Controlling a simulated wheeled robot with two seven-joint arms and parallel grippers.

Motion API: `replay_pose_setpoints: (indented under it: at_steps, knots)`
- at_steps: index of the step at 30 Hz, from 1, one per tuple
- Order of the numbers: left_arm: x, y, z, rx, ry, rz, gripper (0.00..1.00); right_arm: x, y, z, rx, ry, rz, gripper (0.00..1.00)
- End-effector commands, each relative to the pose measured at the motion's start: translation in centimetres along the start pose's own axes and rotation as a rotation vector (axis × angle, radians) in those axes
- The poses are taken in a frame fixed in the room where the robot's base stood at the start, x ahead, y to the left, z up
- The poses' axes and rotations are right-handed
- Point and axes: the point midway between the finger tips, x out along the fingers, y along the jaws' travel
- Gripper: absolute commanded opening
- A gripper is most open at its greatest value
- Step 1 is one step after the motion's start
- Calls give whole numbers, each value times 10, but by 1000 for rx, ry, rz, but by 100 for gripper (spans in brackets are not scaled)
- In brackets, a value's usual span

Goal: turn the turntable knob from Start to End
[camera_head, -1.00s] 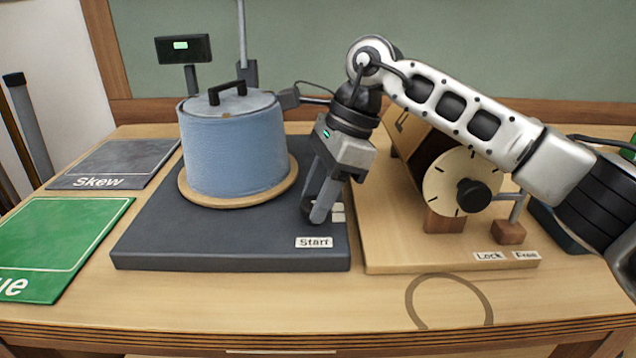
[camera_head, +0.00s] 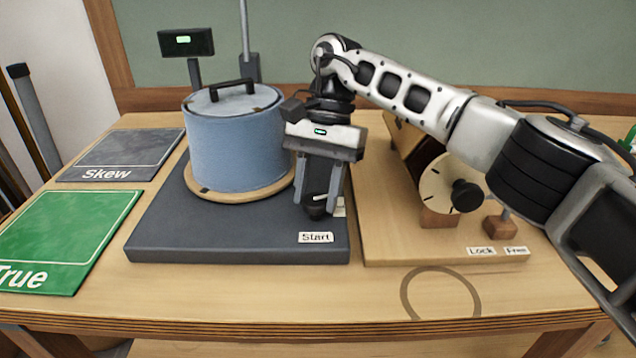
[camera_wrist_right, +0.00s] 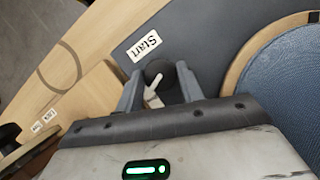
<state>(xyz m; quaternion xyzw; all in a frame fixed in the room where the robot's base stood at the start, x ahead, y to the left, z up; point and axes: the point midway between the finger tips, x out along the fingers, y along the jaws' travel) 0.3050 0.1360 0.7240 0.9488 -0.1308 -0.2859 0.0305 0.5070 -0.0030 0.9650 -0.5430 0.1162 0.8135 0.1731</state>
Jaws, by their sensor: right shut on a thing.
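The turntable knob (camera_head: 316,211) is a small black knob with a white pointer, on the dark grey turntable base (camera_head: 220,242). My right gripper (camera_head: 318,205) points down over it and is shut on it. In the right wrist view the knob (camera_wrist_right: 158,73) sits between the two grey fingers, its white pointer showing. The Start label (camera_head: 316,237) lies in front of the knob; it also shows in the right wrist view (camera_wrist_right: 144,45). Another pale label behind the gripper is mostly hidden. A blue drum (camera_head: 235,145) stands on the round wooden turntable. My left gripper is not in view.
A wooden device with a cream dial (camera_head: 438,190) and Lock and Free labels stands close on the right. The green True mat (camera_head: 65,235) and grey Skew mat (camera_head: 125,150) lie on the left. A small display (camera_head: 186,42) stands behind. The table front is mostly clear.

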Motion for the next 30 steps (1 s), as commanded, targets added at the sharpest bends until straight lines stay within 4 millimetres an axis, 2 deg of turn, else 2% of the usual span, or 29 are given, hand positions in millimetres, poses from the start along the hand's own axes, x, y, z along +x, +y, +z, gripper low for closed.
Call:
replay_pose_setpoints:
  at_steps: [10,27,28,29,30]
  knots:
    - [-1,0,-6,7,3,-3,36,-1,-1,0,-136,1,55,15]
    - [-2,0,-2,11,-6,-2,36,0,-1,0,-164,1,66,15]
    - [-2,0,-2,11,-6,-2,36,0,-1,0,-164,1,66,46]
    - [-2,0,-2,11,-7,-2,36,0,-1,0,-163,1,66,54]
    - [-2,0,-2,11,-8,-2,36,0,-1,0,-163,1,66,59]
